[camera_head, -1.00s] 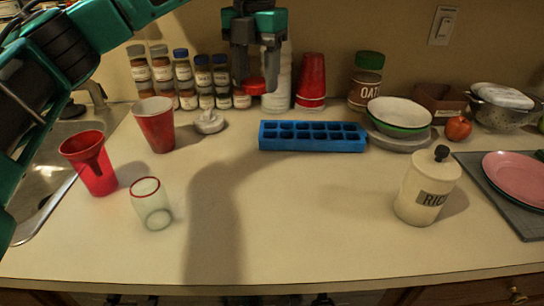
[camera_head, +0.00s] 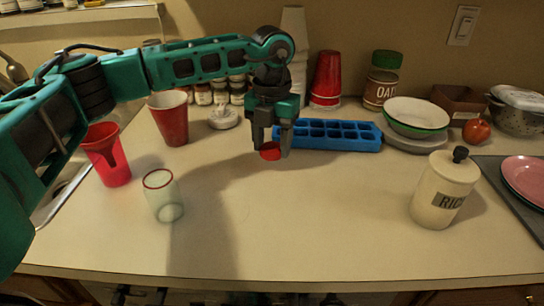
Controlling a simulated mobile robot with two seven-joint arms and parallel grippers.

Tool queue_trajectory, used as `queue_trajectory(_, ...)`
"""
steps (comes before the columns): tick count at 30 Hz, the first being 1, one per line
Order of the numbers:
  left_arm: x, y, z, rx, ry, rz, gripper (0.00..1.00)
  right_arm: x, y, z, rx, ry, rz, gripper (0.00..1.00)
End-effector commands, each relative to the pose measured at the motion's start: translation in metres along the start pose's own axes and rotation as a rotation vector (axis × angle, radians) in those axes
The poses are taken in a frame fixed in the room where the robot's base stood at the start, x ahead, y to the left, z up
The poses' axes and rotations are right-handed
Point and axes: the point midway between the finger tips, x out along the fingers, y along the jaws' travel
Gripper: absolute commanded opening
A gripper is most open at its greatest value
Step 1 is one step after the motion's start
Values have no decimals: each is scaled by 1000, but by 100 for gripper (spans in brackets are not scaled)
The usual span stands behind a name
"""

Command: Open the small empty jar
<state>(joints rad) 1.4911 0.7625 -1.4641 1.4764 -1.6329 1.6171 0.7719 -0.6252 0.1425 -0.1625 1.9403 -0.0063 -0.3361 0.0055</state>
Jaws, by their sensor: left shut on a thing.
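The small empty jar (camera_head: 165,200) is clear glass with a red rim and stands upright on the counter at the left. Its top is uncovered and nothing shows inside. My left gripper (camera_head: 271,146) points down near the middle of the counter, to the right of the jar and beyond it. It is shut on a small red lid (camera_head: 270,152), held low between the fingertips. I cannot tell whether the lid touches the counter. My right gripper is not in view.
A blue ice tray (camera_head: 335,135) lies just behind and right of the left gripper. Red cups (camera_head: 171,122) stand at the left by the sink. A rice jar (camera_head: 443,190) stands at the right. The front middle of the counter is clear.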

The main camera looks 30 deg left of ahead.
Motion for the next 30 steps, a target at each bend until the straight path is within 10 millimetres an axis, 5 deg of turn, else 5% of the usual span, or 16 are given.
queue_trajectory(8, 38, 0, 0, 0, 2, 0, 16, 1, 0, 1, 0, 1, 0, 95)
queue_trajectory(19, 44, 0, 0, 0, 1, 0, 16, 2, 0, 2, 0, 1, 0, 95)
queue_trajectory(20, 44, 0, 0, 0, 1, 0, 53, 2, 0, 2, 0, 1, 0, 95)
queue_trajectory(27, 42, 0, 0, 0, 1, 0, 76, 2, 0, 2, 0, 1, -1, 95)
queue_trajectory(30, 42, 0, 0, 0, 1, 0, 78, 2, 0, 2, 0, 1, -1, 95)
